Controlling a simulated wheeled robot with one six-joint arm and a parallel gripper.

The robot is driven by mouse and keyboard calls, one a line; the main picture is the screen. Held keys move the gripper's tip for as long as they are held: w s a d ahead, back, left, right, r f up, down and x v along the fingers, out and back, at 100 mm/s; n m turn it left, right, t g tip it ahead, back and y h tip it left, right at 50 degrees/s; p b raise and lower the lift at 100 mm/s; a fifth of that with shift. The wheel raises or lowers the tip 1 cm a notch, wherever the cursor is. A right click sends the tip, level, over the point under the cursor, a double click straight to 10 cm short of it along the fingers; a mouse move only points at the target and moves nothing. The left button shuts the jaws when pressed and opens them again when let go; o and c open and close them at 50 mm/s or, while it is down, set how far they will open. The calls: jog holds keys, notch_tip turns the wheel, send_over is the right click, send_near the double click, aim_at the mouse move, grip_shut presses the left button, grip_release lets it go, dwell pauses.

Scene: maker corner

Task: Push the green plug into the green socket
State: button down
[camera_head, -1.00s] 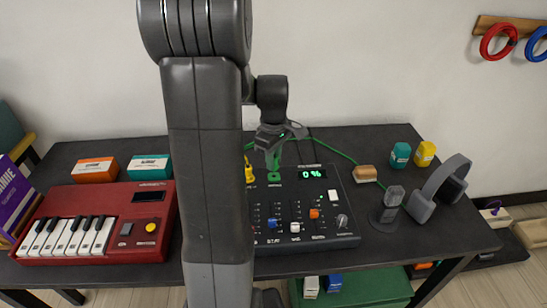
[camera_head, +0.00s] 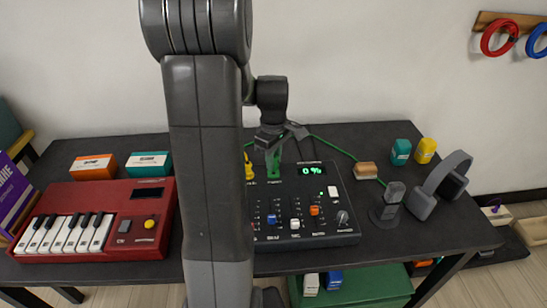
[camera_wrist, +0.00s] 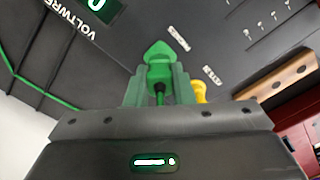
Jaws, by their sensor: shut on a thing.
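The green plug (camera_head: 273,164) is upright at the back left of the dark mixer (camera_head: 340,218). My gripper (camera_head: 271,148) is shut on it from above. In the wrist view the green plug (camera_wrist: 158,66) shows between my fingertips, close to the panel. The green socket lies beneath the plug and is mostly hidden, so I cannot tell how deep the plug sits. The mixer's display (camera_head: 311,170) reads 0 %.
A yellow plug (camera_head: 249,173) stands just left of the green plug and also shows in the wrist view (camera_wrist: 200,92). A red keyboard (camera_head: 110,194) is left; headphones (camera_head: 440,185) are right.

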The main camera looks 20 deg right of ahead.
jog(key=shift+f, duration=0.9)
dwell(3.0)
jog(key=c, duration=0.7)
grip_release()
jog(key=shift+r, duration=0.15)
jog(key=shift+r+p, duration=2.9)
jog(key=shift+r, duration=0.75)
grip_shut()
